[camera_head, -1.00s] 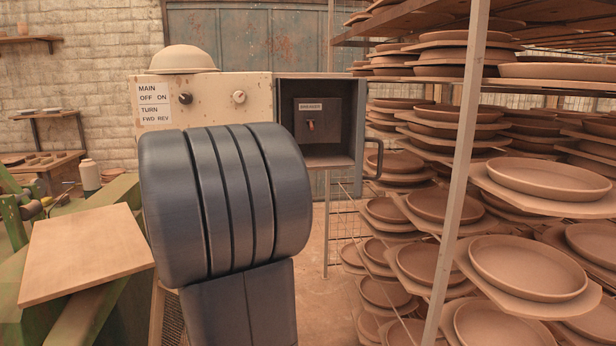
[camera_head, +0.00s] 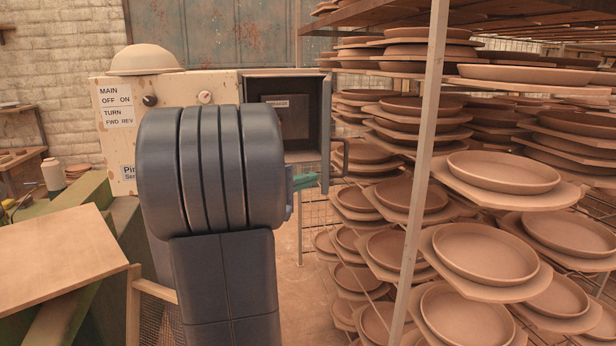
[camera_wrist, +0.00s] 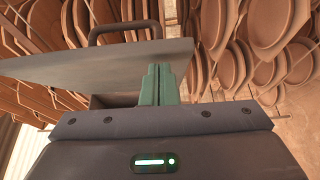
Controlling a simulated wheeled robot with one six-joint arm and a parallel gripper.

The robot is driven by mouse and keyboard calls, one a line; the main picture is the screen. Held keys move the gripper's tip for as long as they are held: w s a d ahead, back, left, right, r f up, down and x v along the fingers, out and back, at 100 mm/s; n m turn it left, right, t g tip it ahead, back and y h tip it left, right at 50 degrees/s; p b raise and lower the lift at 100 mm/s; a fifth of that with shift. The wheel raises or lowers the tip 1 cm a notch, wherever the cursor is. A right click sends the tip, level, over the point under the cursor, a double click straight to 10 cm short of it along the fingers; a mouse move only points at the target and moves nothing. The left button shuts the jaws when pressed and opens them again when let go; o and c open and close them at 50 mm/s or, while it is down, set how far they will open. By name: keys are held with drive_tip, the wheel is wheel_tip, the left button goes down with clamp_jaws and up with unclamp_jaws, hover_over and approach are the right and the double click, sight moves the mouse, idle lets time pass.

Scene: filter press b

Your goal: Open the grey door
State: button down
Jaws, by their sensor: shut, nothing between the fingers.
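The grey door (camera_head: 326,128) belongs to the grey box right of the cream control panel. It stands swung open at the box's right side, nearly edge-on in the head view, with its dark bar handle (camera_head: 345,156) sticking out to the right. In the wrist view the door (camera_wrist: 75,68) is a flat grey panel with the handle (camera_wrist: 125,27) beyond it. My gripper (camera_head: 306,181) is shut and empty, just below the box's lower right corner. Its green fingers (camera_wrist: 158,84) overlap the door in the wrist view; I cannot tell whether they touch it.
The open box (camera_head: 287,75) shows a breaker unit (camera_head: 288,121) inside. A rack post (camera_head: 428,150) and shelves of clay plates (camera_head: 485,255) stand close on the right. A board (camera_head: 60,255) lies at left.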

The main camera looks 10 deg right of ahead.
drive_tip(key=shift+d, duration=0.15)
drive_tip(key=s+d+b, duration=0.2)
drive_tip(key=d+b, duration=0.5)
drive_tip(key=b, duration=0.2)
drive_tip(key=shift+s+d, duration=0.4)
drive_tip(key=shift+a, duration=0.15)
drive_tip(key=b+v, duration=0.2)
drive_tip(key=v, duration=1.1)
drive_tip(key=shift+a, duration=0.25)
drive_tip(key=shift+s+d, duration=0.1)
drive_tip(key=shift+d, duration=0.05)
drive_tip(key=p+x, duration=0.2)
drive_tip(key=x, duration=1.1)
drive_tip(key=shift+d, duration=0.15)
